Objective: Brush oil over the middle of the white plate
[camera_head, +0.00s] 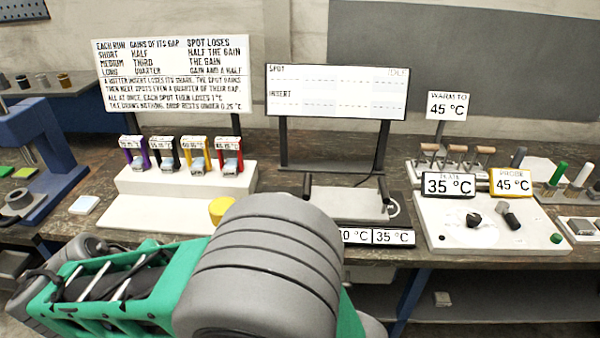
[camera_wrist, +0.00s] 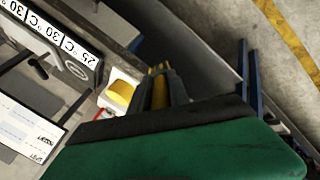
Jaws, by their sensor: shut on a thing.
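My gripper (camera_wrist: 160,92) shows in the wrist view, its dark fingers shut on a slim yellow-brown thing (camera_wrist: 159,71). Most of that thing is hidden, so I cannot tell whether it is a brush. In the head view my arm hides the gripper. A white plate (camera_head: 440,232) lies on the bench at the right, with dark knobs and a round mark on top. A smaller pale slab (camera_head: 345,203) lies at the bench centre; I cannot tell which one is meant. No oil can be made out.
A yellow round thing (camera_head: 221,210) sits at the white step's right end; a yellow thing (camera_wrist: 121,92) shows beside my fingers in the wrist view. A rack (camera_head: 185,178) holds several coloured cartridges. Wooden-handled tools (camera_head: 455,152) stand behind the temperature signs. A blue press (camera_head: 40,150) stands left.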

